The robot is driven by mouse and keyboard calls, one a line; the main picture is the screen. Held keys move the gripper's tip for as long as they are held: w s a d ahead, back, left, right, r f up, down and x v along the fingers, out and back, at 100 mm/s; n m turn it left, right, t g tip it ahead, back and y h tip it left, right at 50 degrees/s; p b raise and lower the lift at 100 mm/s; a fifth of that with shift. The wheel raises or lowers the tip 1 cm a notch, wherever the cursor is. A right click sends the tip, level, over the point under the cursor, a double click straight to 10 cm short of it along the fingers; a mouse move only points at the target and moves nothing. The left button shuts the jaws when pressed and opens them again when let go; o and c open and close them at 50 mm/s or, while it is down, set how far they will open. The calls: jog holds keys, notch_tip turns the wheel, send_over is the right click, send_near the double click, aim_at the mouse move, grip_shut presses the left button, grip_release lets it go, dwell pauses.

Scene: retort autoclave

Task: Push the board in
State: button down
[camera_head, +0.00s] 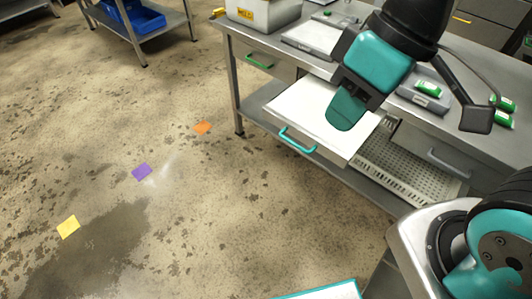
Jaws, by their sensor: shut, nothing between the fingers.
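A white board (303,105) with a teal handle (297,141) on its front edge sticks out from under the steel worktop, like a pulled-out shelf. My gripper (345,115) is teal and shut, with nothing in it. Its fingertips point down over the right part of the board and hide some of its surface. I cannot tell whether they touch it. The gripper is behind the handle in the picture, apart from it.
The worktop (240,29) carries a grey box (262,12), a flat white tray (312,38) and small green-and-white items (427,89). A green-handled drawer (262,62) and a grey-handled drawer (440,150) flank the board. A perforated shelf (400,172) lies below.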

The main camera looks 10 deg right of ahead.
jog(key=w+f+n+t+h+b, duration=0.1)
jog(key=w+f+n+h+b, duration=0.2)
jog(key=w+f+n+b, duration=0.9)
jog(key=w+f+n+t+h+b, duration=0.1)
jog(key=w+f+n+h+b, duration=0.35)
jog(key=w+f, duration=0.85)
jog(key=s+x, duration=0.2)
jog(key=x, duration=1.3)
jog(key=shift+s+f+n+y, duration=0.2)
jog(key=shift+s+n+y, duration=0.15)
jog(key=shift+n, duration=0.1)
jog(key=shift+d, duration=0.1)
